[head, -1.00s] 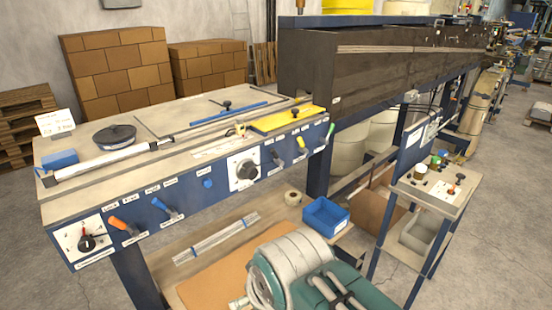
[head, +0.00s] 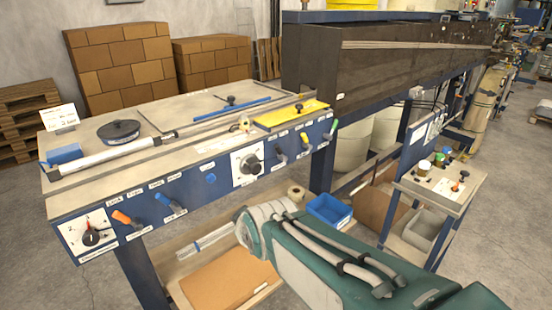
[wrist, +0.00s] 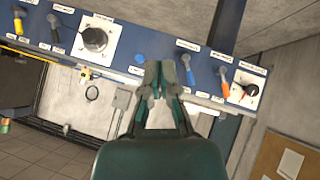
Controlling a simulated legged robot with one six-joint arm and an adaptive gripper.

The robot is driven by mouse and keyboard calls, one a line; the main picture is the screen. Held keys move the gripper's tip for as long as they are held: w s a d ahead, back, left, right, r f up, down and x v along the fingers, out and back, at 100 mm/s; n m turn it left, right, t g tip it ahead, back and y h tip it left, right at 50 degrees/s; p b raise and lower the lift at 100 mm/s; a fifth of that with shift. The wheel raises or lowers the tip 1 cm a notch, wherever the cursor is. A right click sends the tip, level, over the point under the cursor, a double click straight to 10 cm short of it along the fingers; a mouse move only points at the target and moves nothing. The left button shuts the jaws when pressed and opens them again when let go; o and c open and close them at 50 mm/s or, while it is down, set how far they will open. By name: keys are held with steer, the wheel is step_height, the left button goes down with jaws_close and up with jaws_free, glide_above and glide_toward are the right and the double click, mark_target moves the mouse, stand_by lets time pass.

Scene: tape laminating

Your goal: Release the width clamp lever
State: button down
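A blue machine front carries a row of levers: an orange one (head: 122,217), a blue one (head: 170,203), a dark one (head: 281,154), a yellow one (head: 304,139) and a green one (head: 332,130). Their labels are too small to read, so I cannot tell which is the width clamp lever. In the wrist view, my gripper (wrist: 159,76) has its fingertips together and holds nothing visible. It appears before the panel, just left of the blue lever (wrist: 187,70); the orange lever (wrist: 224,82) is further right. In the head view my arm hides the gripper.
A round black knob (head: 251,165) on a white plate sits mid-panel, and a red-pointer dial (head: 91,237) is at the left end. A lower shelf holds a blue bin (head: 329,209) and a cardboard sheet (head: 228,281). A side stand (head: 440,184) is at right.

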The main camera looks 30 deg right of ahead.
mark_target(278, 151)
steer(key=w+d+f+n+t+h, duration=0.1)
steer(key=w+d+n+t, duration=0.3)
steer(key=w, duration=0.6)
steer(key=w+d+f+n+t+h, duration=0.2)
steer(key=w+d+f+n+t, duration=0.1)
steer(key=w+d+f+n, duration=0.1)
steer(key=w+d+f+n+t+h, duration=0.3)
steer(key=w+d+f+n, duration=0.1)
steer(key=d+n, duration=0.3)
steer(key=shift+d+f+t, duration=0.4)
steer(key=shift+d+f, duration=0.2)
steer(key=shift+d, duration=0.6)
steer(key=x, duration=0.4)
steer(key=d+x, duration=0.1)
steer(key=x, duration=0.3)
steer(key=s+r+x, duration=0.1)
steer(key=x, duration=0.3)
steer(key=shift+d, duration=0.3)
steer(key=shift+w+d+r, duration=0.25)
steer(key=shift+d+r, duration=0.05)
steer(key=shift+d, duration=0.2)
